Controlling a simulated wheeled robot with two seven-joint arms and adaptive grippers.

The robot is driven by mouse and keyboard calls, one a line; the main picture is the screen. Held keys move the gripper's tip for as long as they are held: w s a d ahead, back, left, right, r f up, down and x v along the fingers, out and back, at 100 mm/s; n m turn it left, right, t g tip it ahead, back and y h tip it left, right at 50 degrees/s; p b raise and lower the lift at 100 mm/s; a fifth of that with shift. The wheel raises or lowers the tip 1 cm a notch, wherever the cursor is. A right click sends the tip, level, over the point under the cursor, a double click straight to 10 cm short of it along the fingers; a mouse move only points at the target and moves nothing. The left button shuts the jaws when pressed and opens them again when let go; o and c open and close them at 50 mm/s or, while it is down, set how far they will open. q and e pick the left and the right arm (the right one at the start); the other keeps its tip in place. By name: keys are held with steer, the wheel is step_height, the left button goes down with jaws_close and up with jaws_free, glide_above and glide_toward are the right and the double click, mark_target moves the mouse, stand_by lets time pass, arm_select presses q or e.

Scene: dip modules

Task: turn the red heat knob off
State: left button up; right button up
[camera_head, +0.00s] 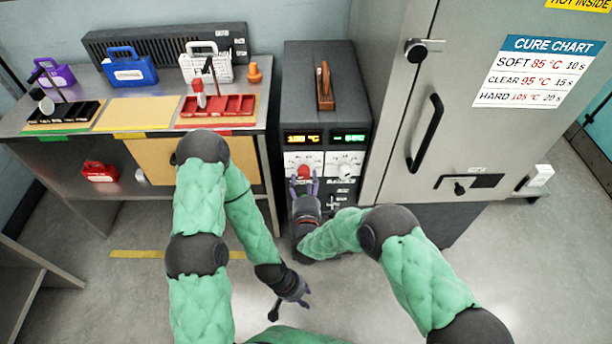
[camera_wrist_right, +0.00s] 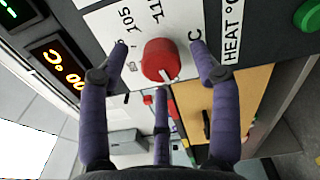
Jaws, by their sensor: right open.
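The red heat knob (camera_head: 304,171) sits on the white panel of the dark control unit, below the lit orange display (camera_head: 303,139). In the right wrist view the knob (camera_wrist_right: 160,60) is close, with a pale pointer at its lower right edge and printed numbers around it. My right gripper (camera_head: 306,186) is at the knob, open; in the wrist view its purple fingers (camera_wrist_right: 159,62) stand on either side of the knob, with a third finger below. I cannot tell whether any finger touches it. My left gripper (camera_head: 300,292) hangs low over the floor, away from the panel.
A second, white knob (camera_head: 345,166) is beside the red one, under a green display (camera_head: 350,138). The grey cabinet (camera_head: 395,160) with a black handle (camera_head: 425,133) stands close on the right. A bench (camera_head: 255,118) with trays stands on the left.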

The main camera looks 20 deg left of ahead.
steer(key=v, duration=0.9)
steer(key=shift+w, duration=0.1)
steer(key=s+d+f+m+g+h, duration=0.2)
steer(key=d+f+m+g, duration=0.7)
steer(key=d+f+m, duration=0.55)
steer(key=s+d+f+m+g, duration=0.1)
steer(key=s+d+m+g, duration=0.1)
steer(key=s, duration=0.4)
steer(key=s+d+f+m+g+p, duration=0.1)
steer(key=s+d+f+m+g, duration=0.1)
steer(key=s+m, duration=0.4)
steer(key=s+d+f+m+g+y, duration=0.1)
steer(key=s+d+m+g, duration=0.3)
steer(key=s+d, duration=0.1)
steer(key=shift+s+f, duration=0.25)
steer(key=shift+s, duration=0.45)
